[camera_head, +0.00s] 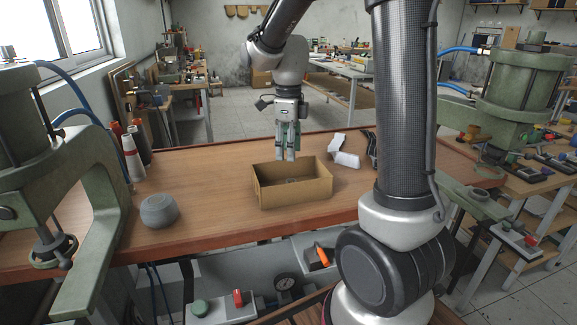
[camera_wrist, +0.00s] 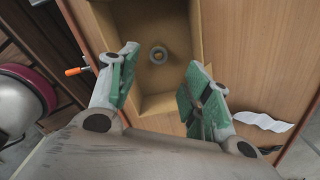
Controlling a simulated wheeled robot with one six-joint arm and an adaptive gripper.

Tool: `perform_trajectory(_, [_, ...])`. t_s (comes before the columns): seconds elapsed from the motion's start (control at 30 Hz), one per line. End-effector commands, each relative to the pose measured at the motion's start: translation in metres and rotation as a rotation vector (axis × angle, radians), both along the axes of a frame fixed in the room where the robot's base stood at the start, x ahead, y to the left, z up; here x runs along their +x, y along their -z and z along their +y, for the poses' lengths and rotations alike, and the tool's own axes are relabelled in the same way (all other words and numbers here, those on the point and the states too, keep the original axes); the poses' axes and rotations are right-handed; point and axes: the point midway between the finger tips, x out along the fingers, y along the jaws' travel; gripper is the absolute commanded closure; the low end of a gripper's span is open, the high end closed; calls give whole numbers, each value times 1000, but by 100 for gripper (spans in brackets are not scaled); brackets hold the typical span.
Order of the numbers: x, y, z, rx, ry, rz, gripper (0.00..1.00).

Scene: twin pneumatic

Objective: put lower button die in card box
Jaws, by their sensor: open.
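The open card box (camera_head: 322,193) stands on the wooden workbench. My gripper (camera_head: 286,157) is above the box, at its back edge in the head view, fingers pointing down. In the wrist view my gripper (camera_wrist: 163,62) has its two green-padded fingers spread apart with nothing between them. A small grey ring-shaped piece (camera_wrist: 152,55), which looks like the die, lies on the floor of the card box (camera_wrist: 193,30), apart from the fingers. In the head view the box wall mostly hides the inside.
A round grey lidded thing (camera_head: 159,210) sits on the bench at left. Green presses stand at left (camera_head: 85,185) and right (camera_head: 520,85). Red and white cones (camera_head: 132,158) are at the left back. Crumpled white paper (camera_head: 345,156) lies right of the box.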

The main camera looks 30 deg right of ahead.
Motion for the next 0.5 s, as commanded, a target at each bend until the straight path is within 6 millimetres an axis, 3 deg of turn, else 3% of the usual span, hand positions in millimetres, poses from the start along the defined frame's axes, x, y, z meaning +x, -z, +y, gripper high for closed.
perform_trajectory(0.1, [0, -18, 0, 0, 0, -1, 51])
perform_trajectory(0.27, [-4, -31, -1, 0, -33, -6, 51])
perform_trajectory(0.37, [-16, -42, -2, -1, -159, -30, 51])
perform_trajectory(0.5, [-51, -63, -6, -20, -504, -89, 51])
